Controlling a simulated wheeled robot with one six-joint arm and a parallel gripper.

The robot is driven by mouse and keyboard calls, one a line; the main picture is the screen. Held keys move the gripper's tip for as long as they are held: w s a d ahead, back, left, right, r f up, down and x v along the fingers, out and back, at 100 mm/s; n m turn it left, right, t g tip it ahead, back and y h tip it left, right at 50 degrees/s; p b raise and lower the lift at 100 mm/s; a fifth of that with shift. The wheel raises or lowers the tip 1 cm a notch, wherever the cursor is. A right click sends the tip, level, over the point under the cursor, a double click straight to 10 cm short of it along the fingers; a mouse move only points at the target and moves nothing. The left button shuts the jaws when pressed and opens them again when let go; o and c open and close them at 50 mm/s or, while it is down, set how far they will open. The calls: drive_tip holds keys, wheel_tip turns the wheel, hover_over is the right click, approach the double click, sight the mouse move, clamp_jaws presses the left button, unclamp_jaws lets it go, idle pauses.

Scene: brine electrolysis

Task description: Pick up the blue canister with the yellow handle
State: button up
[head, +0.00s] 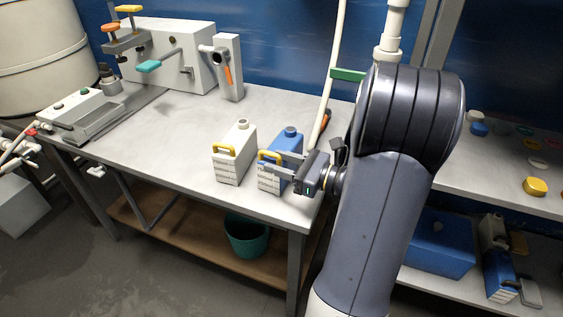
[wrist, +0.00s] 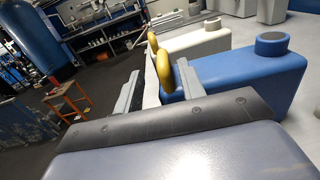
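The blue canister (head: 283,183) with a yellow handle (head: 268,156) stands upright near the front right of the workbench. In the wrist view the blue canister (wrist: 225,80) shows at the right, with its yellow handle (wrist: 187,78) by the right finger. My gripper (head: 274,164) reaches in from the right at handle height, its two fingers apart. In the wrist view a gap shows between the gripper's fingers (wrist: 156,88). I cannot tell whether the handle lies between the fingers or touches one.
A white canister (head: 237,162) with a yellow handle stands close on the left of the blue one. An orange-tipped tool (head: 326,118) and a hose stand behind. Another blue canister (head: 497,277) sits on the right lower shelf.

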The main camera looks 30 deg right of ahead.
sight(258, 153)
drive_tip(key=shift+d+b+x, duration=0.25)
drive_tip(key=shift+b+x, duration=0.05)
drive_tip(key=shift+x, duration=2.25)
drive_tip(key=shift+w+r, duration=0.1)
drive_tip(key=shift+w, duration=0.05)
drive_tip(key=shift+c, duration=0.5)
clamp_jaws()
